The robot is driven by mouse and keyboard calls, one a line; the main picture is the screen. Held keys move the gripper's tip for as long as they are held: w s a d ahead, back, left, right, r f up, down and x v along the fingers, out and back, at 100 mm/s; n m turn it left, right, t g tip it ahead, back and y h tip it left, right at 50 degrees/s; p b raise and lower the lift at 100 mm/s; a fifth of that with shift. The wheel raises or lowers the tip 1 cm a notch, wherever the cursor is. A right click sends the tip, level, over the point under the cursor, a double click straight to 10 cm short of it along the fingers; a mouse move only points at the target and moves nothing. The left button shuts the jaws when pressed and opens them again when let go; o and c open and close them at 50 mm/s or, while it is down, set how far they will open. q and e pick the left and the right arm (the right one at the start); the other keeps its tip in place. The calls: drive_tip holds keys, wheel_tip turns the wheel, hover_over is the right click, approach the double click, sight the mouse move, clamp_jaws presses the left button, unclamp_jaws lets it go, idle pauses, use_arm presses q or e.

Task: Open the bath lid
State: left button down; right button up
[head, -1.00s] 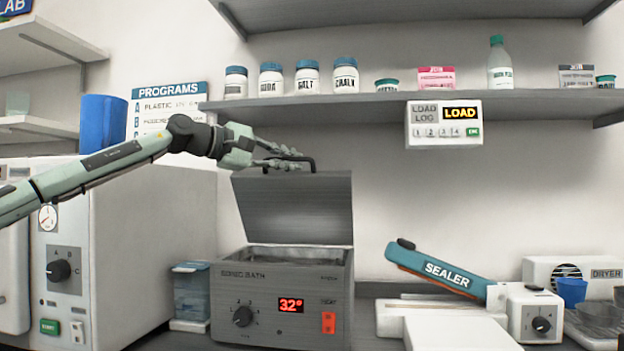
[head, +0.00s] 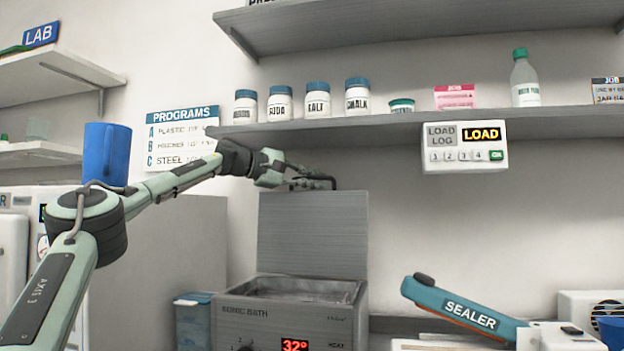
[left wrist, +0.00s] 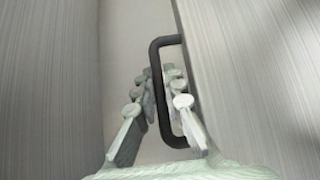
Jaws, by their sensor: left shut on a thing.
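The sonic bath (head: 250,312) is a grey box on the counter with a red 32° display. Its lid (head: 312,235) stands upright at the back edge, and the open basin (head: 300,290) shows in front of it. A black handle (head: 334,180) sits at the lid's top edge. My left gripper (head: 312,183) is at this handle, shut on it. In the left wrist view the fingers (left wrist: 165,100) lie around one long bar of the black handle (left wrist: 160,60), beside the grey lid (left wrist: 240,80). My right gripper is not in view.
A shelf (head: 400,127) with several jars and a load log panel (head: 465,146) runs above the lid. A blue cup (head: 106,154) stands to the left behind my arm. The teal sealer arm (head: 465,308) rises at the right.

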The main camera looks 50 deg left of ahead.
use_arm(q)
drive_tip(key=shift+w+a+r, duration=0.1)
drive_tip(key=shift+w+a, duration=0.05)
drive_tip(key=shift+w, duration=0.05)
idle(0.3)
drive_tip(key=c, duration=1.6)
unclamp_jaws()
drive_tip(key=v, duration=0.7)
drive_tip(key=shift+s, duration=0.25)
